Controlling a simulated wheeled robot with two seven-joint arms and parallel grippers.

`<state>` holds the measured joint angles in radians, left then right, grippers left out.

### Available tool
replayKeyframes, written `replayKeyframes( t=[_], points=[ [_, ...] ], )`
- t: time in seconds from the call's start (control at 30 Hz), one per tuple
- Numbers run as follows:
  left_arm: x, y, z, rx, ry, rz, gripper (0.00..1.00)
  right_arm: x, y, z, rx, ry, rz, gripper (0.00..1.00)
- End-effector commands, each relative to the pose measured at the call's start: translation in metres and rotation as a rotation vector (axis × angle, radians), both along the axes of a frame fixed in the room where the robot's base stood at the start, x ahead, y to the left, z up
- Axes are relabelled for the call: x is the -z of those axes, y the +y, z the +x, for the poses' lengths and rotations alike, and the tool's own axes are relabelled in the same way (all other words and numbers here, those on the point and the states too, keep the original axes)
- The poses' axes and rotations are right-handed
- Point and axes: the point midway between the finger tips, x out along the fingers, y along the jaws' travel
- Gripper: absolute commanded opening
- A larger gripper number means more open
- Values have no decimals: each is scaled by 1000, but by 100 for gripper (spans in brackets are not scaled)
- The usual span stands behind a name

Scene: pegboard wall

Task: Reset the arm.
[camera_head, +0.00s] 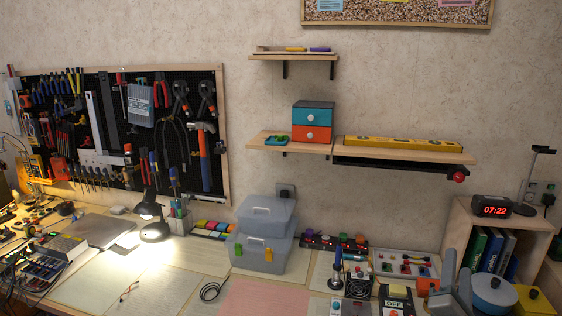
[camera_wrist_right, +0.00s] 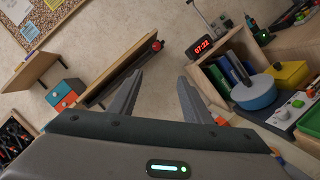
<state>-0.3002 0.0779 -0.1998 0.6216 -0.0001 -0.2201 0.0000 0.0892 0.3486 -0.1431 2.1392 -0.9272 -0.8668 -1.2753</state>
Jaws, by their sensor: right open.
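My right gripper (camera_head: 456,278) shows at the lower right of the head view, in front of the wooden cubby shelf and the workbench. Its two grey fingers point upward. In the right wrist view the right gripper (camera_wrist_right: 159,82) has its fingers spread apart, with only bare wall showing between them. It is open and holds nothing. My left gripper and left arm are not in the head view.
The cubby shelf (camera_head: 457,215) with books and a digital clock (camera_head: 491,206) stands close to the right gripper. A blue round pot (camera_head: 494,292) sits right of it, a fan box (camera_head: 359,283) left. A wall shelf (camera_head: 405,152) is above. The pegboard (camera_head: 98,80) is far left.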

Motion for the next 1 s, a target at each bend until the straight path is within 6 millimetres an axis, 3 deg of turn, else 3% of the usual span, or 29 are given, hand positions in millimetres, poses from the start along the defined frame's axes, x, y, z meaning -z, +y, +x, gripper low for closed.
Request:
replayKeyframes(
  t=[0.27, 0.53, 0.67, 0.8, 1.0],
  points=[
    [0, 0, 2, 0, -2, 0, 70, 52, 5, -22, -19, 36, 250, 45],
    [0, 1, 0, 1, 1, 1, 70, 137, 22, -69, 5, 101, 676, 45],
    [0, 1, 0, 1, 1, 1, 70, 197, 43, -116, 74, 154, 991, 45],
    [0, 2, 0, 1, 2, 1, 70, 254, 73, -177, 206, 213, 1325, 45],
    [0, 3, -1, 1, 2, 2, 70, 300, 114, -254, 419, 272, 1660, 45]
  ],
)
